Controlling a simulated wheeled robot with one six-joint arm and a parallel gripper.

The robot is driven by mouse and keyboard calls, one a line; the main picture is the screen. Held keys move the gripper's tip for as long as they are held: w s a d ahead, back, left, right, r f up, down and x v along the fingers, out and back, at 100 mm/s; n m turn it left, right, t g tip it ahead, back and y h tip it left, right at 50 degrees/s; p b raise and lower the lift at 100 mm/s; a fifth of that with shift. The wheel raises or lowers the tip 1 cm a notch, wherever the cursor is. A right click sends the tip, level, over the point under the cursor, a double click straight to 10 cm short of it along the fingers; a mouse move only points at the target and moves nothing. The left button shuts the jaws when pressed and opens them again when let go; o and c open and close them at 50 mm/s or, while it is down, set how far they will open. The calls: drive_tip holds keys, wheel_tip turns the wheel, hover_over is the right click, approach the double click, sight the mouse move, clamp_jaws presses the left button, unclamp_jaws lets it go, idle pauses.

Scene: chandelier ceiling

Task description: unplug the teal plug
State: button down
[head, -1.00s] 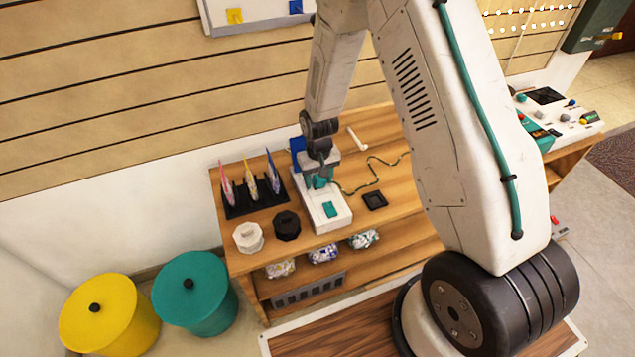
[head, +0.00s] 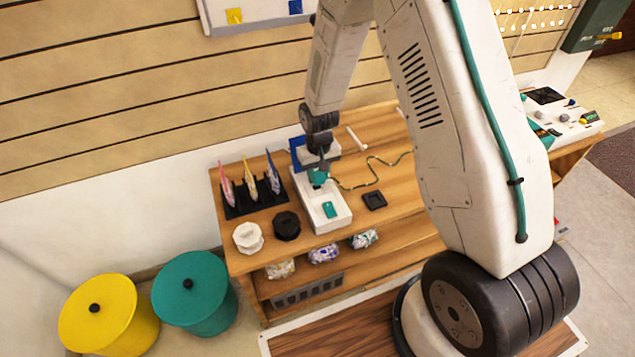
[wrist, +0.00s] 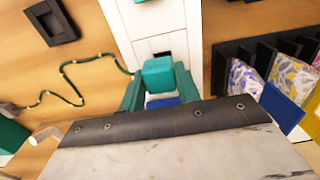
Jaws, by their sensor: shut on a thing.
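The teal plug (wrist: 158,76) is a small block between the two teal fingers of my gripper (wrist: 160,88) in the wrist view. My gripper is shut on it. The head view shows the plug (head: 318,177) small and partly hidden under my gripper (head: 319,170), over the back part of the white box (head: 338,220). In the wrist view, a dark slot shows in the white box (wrist: 150,22) just beyond the plug. I cannot tell how far the plug stands clear of the box. A green cord (wrist: 82,65) runs from beside the plug across the wooden top.
A black rack (head: 240,208) with upright packets stands left of the box. White (head: 248,237) and black (head: 287,225) knobbed pieces sit in front of it. A small black square tray (head: 374,200) lies right of the box, near the cord.

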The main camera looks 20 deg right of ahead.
sight(319, 174)
drive_tip(key=shift+a+r, duration=0.1)
drive_tip(key=shift+r, duration=1.8)
drive_tip(key=shift+s, duration=0.1)
